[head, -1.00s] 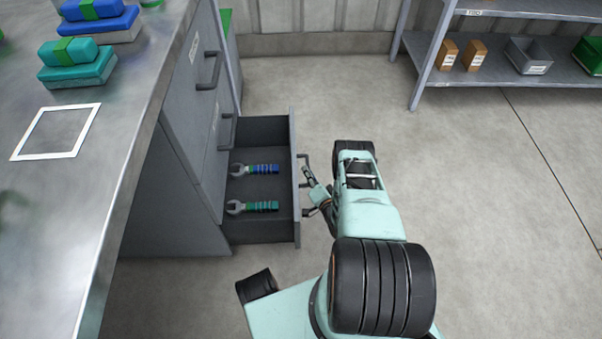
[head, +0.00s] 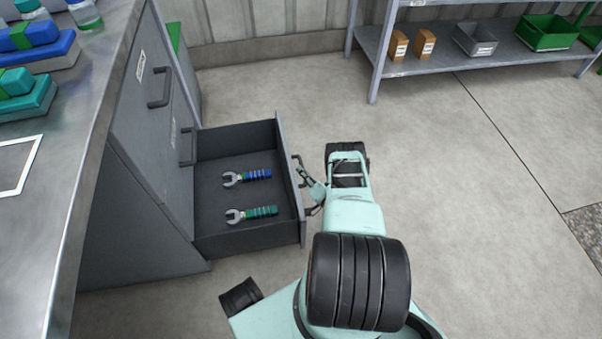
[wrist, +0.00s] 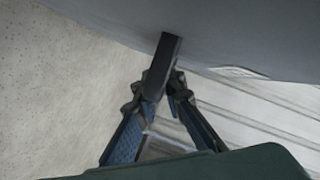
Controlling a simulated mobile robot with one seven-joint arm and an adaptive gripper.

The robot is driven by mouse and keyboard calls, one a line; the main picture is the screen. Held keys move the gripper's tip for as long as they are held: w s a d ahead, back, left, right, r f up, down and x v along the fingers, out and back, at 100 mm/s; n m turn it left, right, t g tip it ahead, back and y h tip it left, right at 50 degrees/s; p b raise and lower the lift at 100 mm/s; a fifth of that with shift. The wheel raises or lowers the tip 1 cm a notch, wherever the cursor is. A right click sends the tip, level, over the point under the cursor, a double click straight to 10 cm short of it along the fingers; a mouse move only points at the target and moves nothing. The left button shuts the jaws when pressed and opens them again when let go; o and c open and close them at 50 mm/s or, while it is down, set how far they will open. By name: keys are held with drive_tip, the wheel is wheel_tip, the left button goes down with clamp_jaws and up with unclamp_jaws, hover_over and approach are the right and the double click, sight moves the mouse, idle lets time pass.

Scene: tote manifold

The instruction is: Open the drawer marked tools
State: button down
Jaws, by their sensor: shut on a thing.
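The bottom drawer (head: 207,190) of the grey cabinet (head: 150,118) stands well out, and its inside shows in the head view. A blue-handled wrench (head: 257,174) and a green-handled wrench (head: 262,212) lie in it. My gripper (head: 309,190) is at the outer side of the drawer front, partly hidden by my arm. In the wrist view my gripper (wrist: 160,98) is shut on the dark drawer handle (wrist: 164,58), with a finger on each side. A pale label (wrist: 235,72) shows on the drawer front, too blurred to read.
A steel worktop (head: 75,130) stands at left. A shelf rack (head: 450,65) with boxes and bins is at the back right. The floor right of my arm is clear.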

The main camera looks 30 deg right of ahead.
drive_tip(key=shift+w+d, duration=0.1)
drive_tip(key=c, duration=2)
unclamp_jaws()
drive_tip(key=shift+r, duration=5.05)
